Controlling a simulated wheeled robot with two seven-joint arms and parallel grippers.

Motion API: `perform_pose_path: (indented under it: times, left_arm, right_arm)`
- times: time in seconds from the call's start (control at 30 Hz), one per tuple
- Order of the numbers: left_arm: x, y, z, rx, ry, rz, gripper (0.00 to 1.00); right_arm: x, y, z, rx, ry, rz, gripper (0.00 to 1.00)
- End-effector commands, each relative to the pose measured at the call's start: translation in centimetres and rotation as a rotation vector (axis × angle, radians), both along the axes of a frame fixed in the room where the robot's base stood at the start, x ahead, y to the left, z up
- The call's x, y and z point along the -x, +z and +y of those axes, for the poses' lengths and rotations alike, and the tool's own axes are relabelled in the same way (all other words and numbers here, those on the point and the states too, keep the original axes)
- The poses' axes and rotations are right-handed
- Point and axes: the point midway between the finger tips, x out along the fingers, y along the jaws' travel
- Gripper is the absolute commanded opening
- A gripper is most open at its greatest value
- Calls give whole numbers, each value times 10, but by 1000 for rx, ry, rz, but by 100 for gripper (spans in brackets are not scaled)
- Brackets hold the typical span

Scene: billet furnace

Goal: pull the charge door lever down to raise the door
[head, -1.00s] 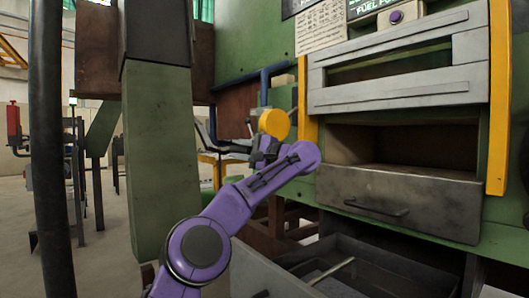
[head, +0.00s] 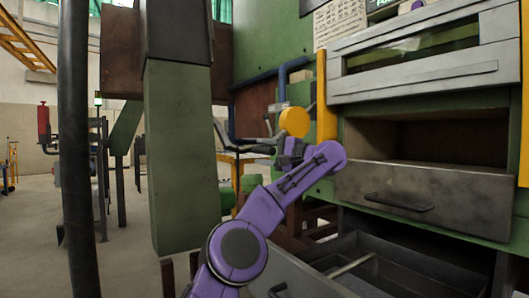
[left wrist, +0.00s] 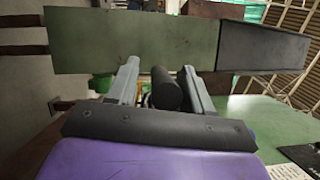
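The lever's round yellow part (head: 294,121) shows in the head view just above my left gripper (head: 287,154), at the left side of the furnace. In the left wrist view a dark cylindrical grip, apparently the lever's handle (left wrist: 166,88), lies between the two grey fingers of my left gripper (left wrist: 162,82). The fingers look apart, with a gap left of the grip; contact on the right is unclear. The grey slotted door panel (head: 410,85) sits above a dark open chamber (head: 430,138). My right gripper is out of view.
A green column (head: 182,160) and a thin black post (head: 74,150) stand to the left. A grey drawer front with a handle (head: 440,196) is below the chamber. A yellow upright (head: 326,98) is close to the lever. Open floor lies at far left.

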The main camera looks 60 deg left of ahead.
Motion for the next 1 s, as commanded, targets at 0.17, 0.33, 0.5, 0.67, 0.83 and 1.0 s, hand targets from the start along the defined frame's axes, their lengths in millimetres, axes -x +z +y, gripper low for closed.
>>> perform_pose_path:
  times: [0.17,0.33,0.5,0.67,0.83,1.0]
  left_arm:
    - [2,0,1,2,3,-3,51]
    - [-6,0,-15,-2,0,-1,51]
    - [-22,-1,-53,-3,-1,-2,51]
    - [-35,-3,-83,-2,0,-1,51]
    - [-40,-5,-96,0,1,-2,51]
    - [-40,-6,-97,1,1,-3,51]
  right_arm:
    - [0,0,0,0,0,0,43]
    - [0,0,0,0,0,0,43]
    - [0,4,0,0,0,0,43]
    - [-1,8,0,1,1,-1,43]
    - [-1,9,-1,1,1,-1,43]
    - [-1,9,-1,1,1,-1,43]
